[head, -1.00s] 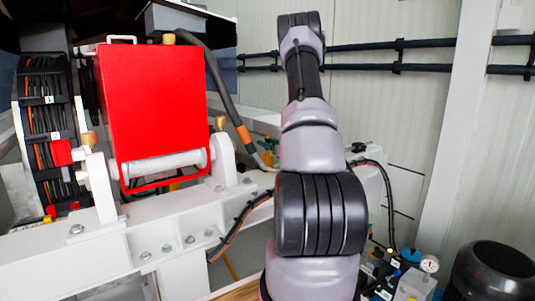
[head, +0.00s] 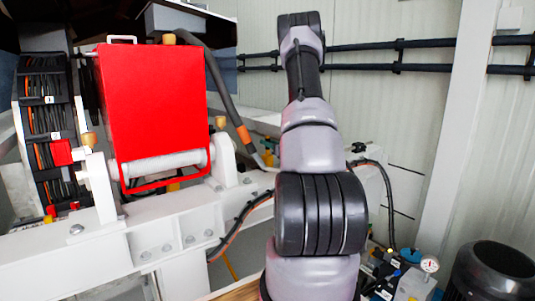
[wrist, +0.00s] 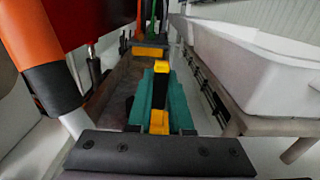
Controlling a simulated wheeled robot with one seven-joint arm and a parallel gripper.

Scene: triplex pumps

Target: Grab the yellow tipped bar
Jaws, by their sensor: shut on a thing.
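In the wrist view, a bar with a black middle and yellow ends (wrist: 160,92) lies between the teal fingers of my gripper (wrist: 161,84). The fingers are shut on it, one on each side. Its far yellow tip sticks up near the fingertips and its near yellow end is close to the dark palm. In the head view, my arm hides most of the gripper and the bar.
A red box (head: 150,100) on a white frame (head: 180,235) stands left of my arm. A dark hose with an orange band (head: 243,134) runs beside it. The wrist view shows a white trough (wrist: 255,75) at right and another yellow piece (wrist: 148,51) ahead.

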